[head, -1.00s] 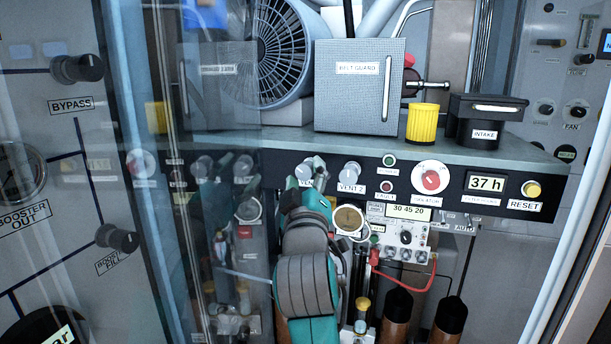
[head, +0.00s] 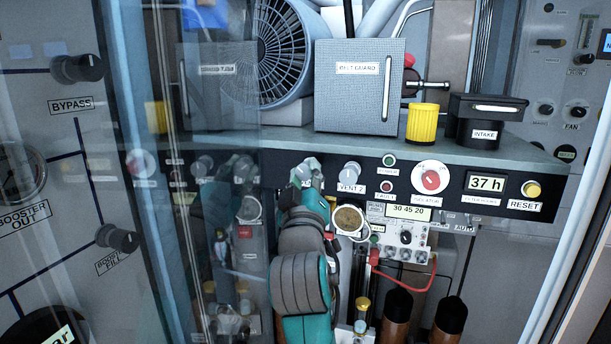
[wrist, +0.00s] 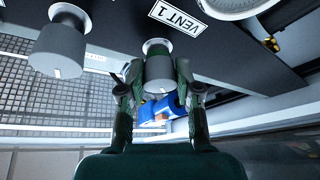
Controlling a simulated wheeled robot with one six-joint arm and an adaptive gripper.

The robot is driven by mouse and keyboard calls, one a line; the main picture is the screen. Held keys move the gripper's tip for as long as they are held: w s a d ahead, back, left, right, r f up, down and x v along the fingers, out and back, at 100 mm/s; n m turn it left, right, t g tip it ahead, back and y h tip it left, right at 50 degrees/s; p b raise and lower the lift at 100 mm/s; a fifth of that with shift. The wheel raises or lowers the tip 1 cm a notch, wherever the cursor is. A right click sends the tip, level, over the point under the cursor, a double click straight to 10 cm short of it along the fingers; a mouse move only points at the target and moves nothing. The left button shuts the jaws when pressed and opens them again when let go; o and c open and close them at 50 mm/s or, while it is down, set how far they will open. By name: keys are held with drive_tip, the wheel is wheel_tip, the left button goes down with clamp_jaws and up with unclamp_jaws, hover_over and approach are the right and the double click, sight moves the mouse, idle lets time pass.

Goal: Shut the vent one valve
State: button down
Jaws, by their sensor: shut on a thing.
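The vent one valve is a grey round knob (wrist: 159,72) on the dark panel strip, with its VENT 1 label (wrist: 172,17) beside it in the wrist view. My gripper (wrist: 158,78) has one finger on each side of this knob and is shut on it. In the head view, the knob (head: 305,168) shows at the tip of my gripper (head: 309,180), which partly hides it and its label. I cannot read the knob's turn angle. The similar VENT 2 knob (head: 350,171) stands just to the right and is free of my gripper.
A glass door (head: 215,120) covers the left part of the panel. The belt guard box (head: 358,100) stands on the shelf above.

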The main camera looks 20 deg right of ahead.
drive_tip(key=shift+m+h, duration=0.8)
drive_tip(key=shift+m, duration=0.5)
drive_tip(key=c, duration=0.8)
unclamp_jaws()
drive_tip(key=v, duration=1.2)
drive_tip(key=shift+f, duration=0.1)
